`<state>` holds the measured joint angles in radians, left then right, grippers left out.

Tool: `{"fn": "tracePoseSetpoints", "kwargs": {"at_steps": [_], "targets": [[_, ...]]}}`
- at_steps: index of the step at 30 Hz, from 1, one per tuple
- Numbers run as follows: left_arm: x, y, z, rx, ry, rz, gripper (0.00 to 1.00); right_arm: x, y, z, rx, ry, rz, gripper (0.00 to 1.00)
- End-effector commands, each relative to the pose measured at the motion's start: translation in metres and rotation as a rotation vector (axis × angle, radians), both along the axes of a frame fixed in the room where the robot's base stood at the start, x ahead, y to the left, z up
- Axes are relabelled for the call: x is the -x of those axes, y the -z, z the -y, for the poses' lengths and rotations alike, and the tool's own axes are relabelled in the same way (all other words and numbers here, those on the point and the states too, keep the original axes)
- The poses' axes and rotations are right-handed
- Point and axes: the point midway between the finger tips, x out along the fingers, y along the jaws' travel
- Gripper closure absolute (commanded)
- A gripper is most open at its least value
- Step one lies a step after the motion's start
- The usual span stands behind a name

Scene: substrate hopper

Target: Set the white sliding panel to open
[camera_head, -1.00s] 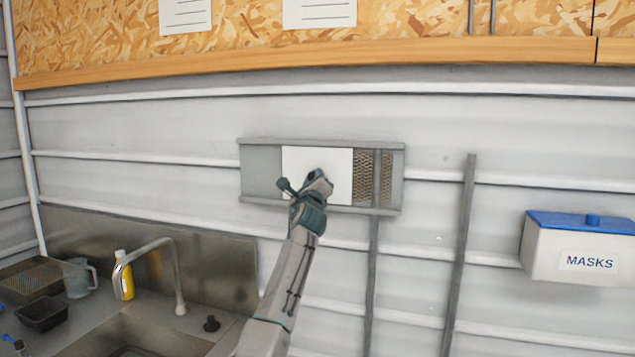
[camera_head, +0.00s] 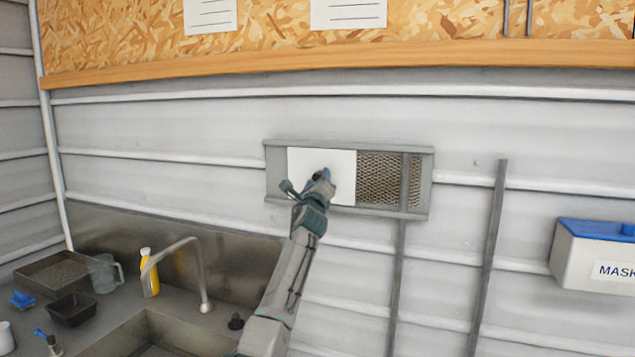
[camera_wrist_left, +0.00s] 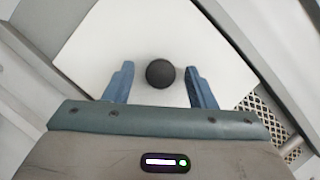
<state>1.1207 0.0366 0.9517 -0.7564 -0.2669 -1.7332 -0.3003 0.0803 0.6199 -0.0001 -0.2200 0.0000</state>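The white sliding panel (camera_head: 342,168) sits in a grey metal frame (camera_head: 277,182) on the wall. It covers the left-middle part, with a narrow grey strip left of it. Wire mesh (camera_head: 380,178) shows to its right. In the left wrist view the panel (camera_wrist_left: 165,30) carries a round black knob (camera_wrist_left: 160,73). My left gripper (camera_head: 320,177) is at the panel. In the wrist view its blue fingers (camera_wrist_left: 158,80) stand either side of the knob, with a gap on each side. The knob is hidden in the head view. My right gripper is not in view.
A sink with a faucet (camera_head: 200,270), a yellow bottle (camera_head: 149,273) and a black tray (camera_head: 72,309) lie at lower left. A mask box (camera_head: 590,255) hangs at right. Upright bars (camera_head: 487,255) stand right of and below the frame.

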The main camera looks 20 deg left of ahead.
Motion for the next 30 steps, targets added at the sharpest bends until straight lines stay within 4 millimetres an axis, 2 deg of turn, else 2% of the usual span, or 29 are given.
{"fn": "tracePoseSetpoints", "kwargs": {"at_steps": [8, 14, 17, 30], "targets": [[0.001, 0.000, 0.000, 0.001, 0.000, 0.000, 0.50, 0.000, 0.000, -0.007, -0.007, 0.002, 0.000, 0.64], [0.012, 0.005, 0.003, 0.003, 0.000, 0.001, 0.50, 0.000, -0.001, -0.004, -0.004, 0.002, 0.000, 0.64], [0.024, 0.008, 0.006, 0.003, 0.001, 0.001, 0.50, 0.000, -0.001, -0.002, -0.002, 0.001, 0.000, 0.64], [0.086, 0.031, 0.019, 0.002, 0.001, 0.001, 0.50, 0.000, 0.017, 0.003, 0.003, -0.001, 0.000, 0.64]]}}
